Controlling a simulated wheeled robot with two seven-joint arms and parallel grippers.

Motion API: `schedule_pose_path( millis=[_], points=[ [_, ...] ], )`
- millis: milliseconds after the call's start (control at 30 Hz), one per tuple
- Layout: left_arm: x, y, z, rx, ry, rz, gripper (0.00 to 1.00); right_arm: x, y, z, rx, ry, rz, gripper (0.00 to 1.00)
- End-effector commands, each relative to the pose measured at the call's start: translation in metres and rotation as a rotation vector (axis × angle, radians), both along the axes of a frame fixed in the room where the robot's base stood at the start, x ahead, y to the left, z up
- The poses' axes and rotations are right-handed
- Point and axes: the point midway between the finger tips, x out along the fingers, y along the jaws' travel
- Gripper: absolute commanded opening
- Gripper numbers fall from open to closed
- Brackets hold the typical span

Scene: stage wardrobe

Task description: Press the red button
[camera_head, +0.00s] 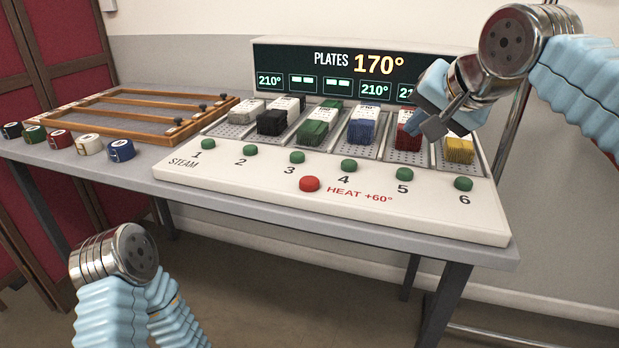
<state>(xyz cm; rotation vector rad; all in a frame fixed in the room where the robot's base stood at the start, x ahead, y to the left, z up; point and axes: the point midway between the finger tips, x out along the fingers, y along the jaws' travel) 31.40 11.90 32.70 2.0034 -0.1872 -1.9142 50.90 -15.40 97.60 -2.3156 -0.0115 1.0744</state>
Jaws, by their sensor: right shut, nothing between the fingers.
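The red button (309,184) sits near the front of the white console (240,190), left of the label "HEAT +60°". It is uncovered, and nothing touches it. My right gripper (433,127) is shut and empty. It appears over the console's right part, in front of the red block (408,137) in slot 5, up and to the right of the red button and apart from it. My left arm (115,255) shows at the lower left, below the table edge; its gripper fingers are not visible. The display (350,72) reads "PLATES 170°".
Green buttons numbered 1 to 6 line the console, with button 4 (348,165) close behind the red one. Coloured blocks stand in slots behind them. A wooden frame (130,118) and several small labelled rolls (121,151) lie on the grey table (150,180) at left.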

Motion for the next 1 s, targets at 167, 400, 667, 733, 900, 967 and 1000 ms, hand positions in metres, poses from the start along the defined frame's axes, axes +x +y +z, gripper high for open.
schedule_pose_path(
  millis=[167,400,667,733,900,967,1000],
  points=[
    [0.0001,0.0,0.0,0.0,0.0,0.0,0.0,0.0,0.0,0.0,0.0,0.0,0.0,0.0],
    [0.0,0.0,0.0,0.0,0.0,0.0,0.0,0.0,0.0,0.0,0.0,0.0,0.0,0.0],
    [0.0,0.0,0.0,0.0,0.0,0.0,0.0,0.0,0.0,0.0,0.0,0.0,0.0,0.0],
    [0.0,0.0,0.0,0.0,0.0,0.0,0.0,0.0,0.0,0.0,0.0,0.0,0.0,0.0],
    [0.0,0.0,0.0,0.0,0.0,0.0,0.0,0.0,0.0,0.0,0.0,0.0,0.0,0.0],
    [0.0,0.0,0.0,0.0,0.0,0.0,0.0,0.0,0.0,0.0,0.0,0.0,0.0,0.0],
    [0.0,0.0,0.0,0.0,0.0,0.0,0.0,0.0,0.0,0.0,0.0,0.0,0.0,0.0]
  ],
)
